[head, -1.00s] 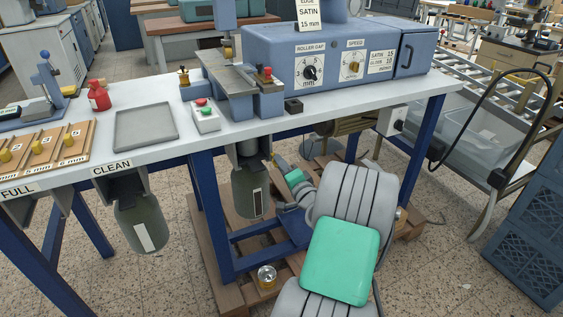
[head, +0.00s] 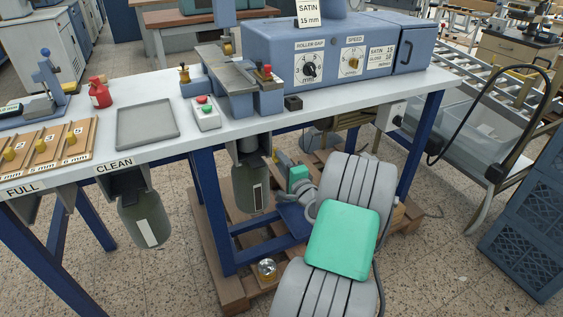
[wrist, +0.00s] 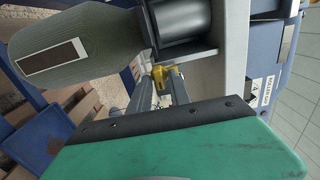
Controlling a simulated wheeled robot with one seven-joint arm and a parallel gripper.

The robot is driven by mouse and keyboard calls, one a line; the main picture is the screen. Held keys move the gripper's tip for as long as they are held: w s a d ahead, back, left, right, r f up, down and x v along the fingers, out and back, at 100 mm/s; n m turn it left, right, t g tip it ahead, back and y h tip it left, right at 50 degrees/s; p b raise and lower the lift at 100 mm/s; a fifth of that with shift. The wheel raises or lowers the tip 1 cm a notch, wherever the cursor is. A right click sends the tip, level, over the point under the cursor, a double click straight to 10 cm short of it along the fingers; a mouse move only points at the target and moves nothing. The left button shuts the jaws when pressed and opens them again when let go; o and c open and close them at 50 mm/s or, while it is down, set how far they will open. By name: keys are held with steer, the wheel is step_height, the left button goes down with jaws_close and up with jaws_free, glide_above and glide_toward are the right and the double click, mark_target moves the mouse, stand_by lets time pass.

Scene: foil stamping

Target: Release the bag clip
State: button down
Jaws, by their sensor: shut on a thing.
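The dust bag (head: 250,190) is grey-green with a pale-edged dark label and hangs under the machine end of the bench. It also shows in the wrist view (wrist: 110,42), at the upper left, meeting a black collar (wrist: 185,18). The bag clip (wrist: 166,76) is a small yellow piece beside the collar. My gripper (wrist: 165,82) is shut on the bag clip, with a finger on each side of it. In the head view, the clip and fingertips are too small to make out clearly, right of the bag's top.
A second bag (head: 145,218) hangs under the bench at the left, by the CLEAN label (head: 114,165). A blue bench leg (head: 212,212) stands left of the dust bag.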

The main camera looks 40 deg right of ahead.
steer(key=c, duration=1.5)
jaws_free()
steer(key=shift+o, duration=0.2)
steer(key=v, duration=0.7)
steer(key=shift+s+a, duration=0.2)
steer(key=shift+s, duration=0.2)
